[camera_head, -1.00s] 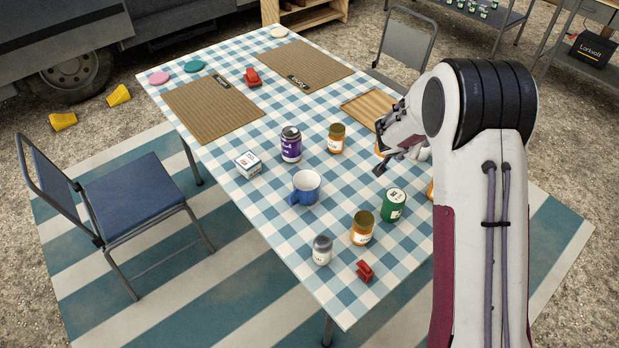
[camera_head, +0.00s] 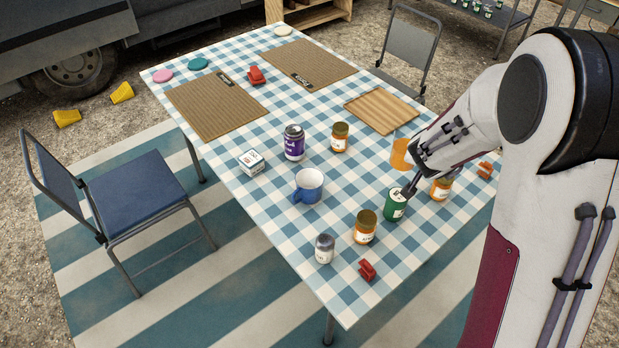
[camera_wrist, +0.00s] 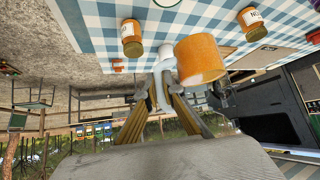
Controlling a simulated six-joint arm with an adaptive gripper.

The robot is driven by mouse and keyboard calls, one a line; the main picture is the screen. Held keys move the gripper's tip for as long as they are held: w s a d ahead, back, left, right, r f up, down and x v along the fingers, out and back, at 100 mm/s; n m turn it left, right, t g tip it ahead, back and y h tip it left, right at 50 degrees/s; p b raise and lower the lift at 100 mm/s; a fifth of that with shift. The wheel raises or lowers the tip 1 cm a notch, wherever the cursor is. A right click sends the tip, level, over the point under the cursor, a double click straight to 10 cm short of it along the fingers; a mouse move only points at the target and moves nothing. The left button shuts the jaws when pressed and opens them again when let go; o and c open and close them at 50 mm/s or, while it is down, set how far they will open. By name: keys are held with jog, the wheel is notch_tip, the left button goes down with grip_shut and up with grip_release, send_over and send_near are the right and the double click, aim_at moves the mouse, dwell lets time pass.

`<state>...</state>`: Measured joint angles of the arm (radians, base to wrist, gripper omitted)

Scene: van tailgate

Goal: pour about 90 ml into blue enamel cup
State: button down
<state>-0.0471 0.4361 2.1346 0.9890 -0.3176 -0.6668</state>
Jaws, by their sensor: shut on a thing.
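The blue enamel cup (camera_head: 314,194) stands upright on the checked table in the head view. Its inside looks pale, and I cannot make out any liquid. An orange vessel (camera_wrist: 201,60) with a pale handle (camera_wrist: 158,82) shows in the wrist view. My gripper (camera_wrist: 163,98) is shut on that handle. In the head view the orange vessel (camera_head: 401,154) is to the right of the cup, partly hidden by my gripper and apart from the cup. Its contents are hidden and its exact tilt is unclear.
A green can (camera_head: 394,207) stands below the held vessel in the picture. Orange jars (camera_head: 365,228) (camera_head: 339,138) (camera_head: 441,189), a grey-lidded jar (camera_head: 324,250), a purple can (camera_head: 294,144) and a white box (camera_head: 251,162) stand around the cup. A wooden board (camera_head: 382,110) lies behind.

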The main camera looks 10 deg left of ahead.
jog(key=s+d+r+n+y, duration=0.1)
jog(key=s+d+r, duration=0.1)
jog(key=s+r, duration=0.25)
jog(key=shift+n+y, duration=0.5)
jog(key=shift+n, duration=0.2)
jog(key=shift+w+a+r, duration=0.15)
jog(key=shift+w+a, duration=0.05)
jog(key=shift+w, duration=0.7)
jog(key=shift+w+a+r, duration=0.15)
jog(key=shift+w+a, duration=0.05)
jog(key=shift+w, duration=0.7)
jog(key=shift+w+a+r, duration=0.15)
jog(key=shift+w+a, duration=0.05)
jog(key=shift+w, duration=0.7)
jog(key=shift+w+a+f, duration=0.1)
jog(key=shift+w+f, duration=0.1)
jog(key=shift+w, duration=0.4)
jog(key=shift+w+a+f+n+y, duration=0.2)
jog(key=shift+w+f+n, duration=0.1)
jog(key=shift+w, duration=0.3)
jog(key=shift+w+a+f+n+y, duration=0.2)
jog(key=shift+w+n, duration=0.1)
jog(key=shift+w, duration=0.3)
